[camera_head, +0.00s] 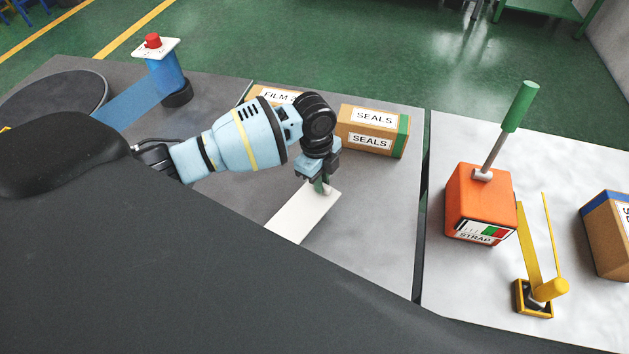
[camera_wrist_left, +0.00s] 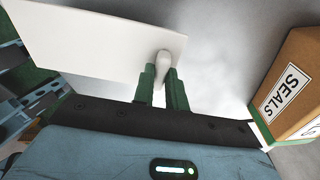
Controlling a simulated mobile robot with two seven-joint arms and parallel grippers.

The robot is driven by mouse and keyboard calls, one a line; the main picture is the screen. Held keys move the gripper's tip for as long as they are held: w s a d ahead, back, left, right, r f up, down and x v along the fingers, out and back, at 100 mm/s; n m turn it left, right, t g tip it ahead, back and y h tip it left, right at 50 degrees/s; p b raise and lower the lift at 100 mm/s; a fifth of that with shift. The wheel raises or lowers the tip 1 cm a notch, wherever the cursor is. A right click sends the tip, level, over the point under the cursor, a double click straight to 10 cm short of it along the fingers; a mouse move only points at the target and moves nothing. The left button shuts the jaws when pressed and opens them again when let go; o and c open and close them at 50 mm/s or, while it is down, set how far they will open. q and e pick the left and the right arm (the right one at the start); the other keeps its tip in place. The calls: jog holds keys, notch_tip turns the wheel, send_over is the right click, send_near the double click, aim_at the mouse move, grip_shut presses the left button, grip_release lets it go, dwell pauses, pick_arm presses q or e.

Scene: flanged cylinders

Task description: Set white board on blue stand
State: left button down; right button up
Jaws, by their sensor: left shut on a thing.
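The white board (camera_head: 303,214) is a thin, flat rectangle over the grey table, below my left gripper (camera_head: 322,188). In the left wrist view the board (camera_wrist_left: 95,38) carries a pale rounded knob (camera_wrist_left: 162,67) near its edge. The green fingertips of my left gripper (camera_wrist_left: 163,88) are shut on this knob. Whether the board touches the table is unclear. My right gripper is out of view.
A SEALS carton (camera_head: 372,131) stands just behind my left gripper, and a FILM carton (camera_head: 277,94) is behind the arm. On the right table are an orange STRAP box (camera_head: 479,204) with a green-handled rod and a yellow dispenser (camera_head: 541,287). A gap separates the tables.

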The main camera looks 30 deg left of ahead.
pick_arm(q)
jog(key=shift+w+a+f, duration=0.1)
jog(key=shift+w+a, duration=0.2)
jog(key=shift+a, duration=0.4)
jog(key=f, duration=0.1)
jog(key=a+f, duration=0.1)
jog(key=shift+w+f, duration=0.15)
jog(key=shift+f, duration=0.65)
jog(key=shift+f, duration=0.15)
jog(key=c, duration=1.4)
grip_release()
jog(key=shift+c, duration=0.2)
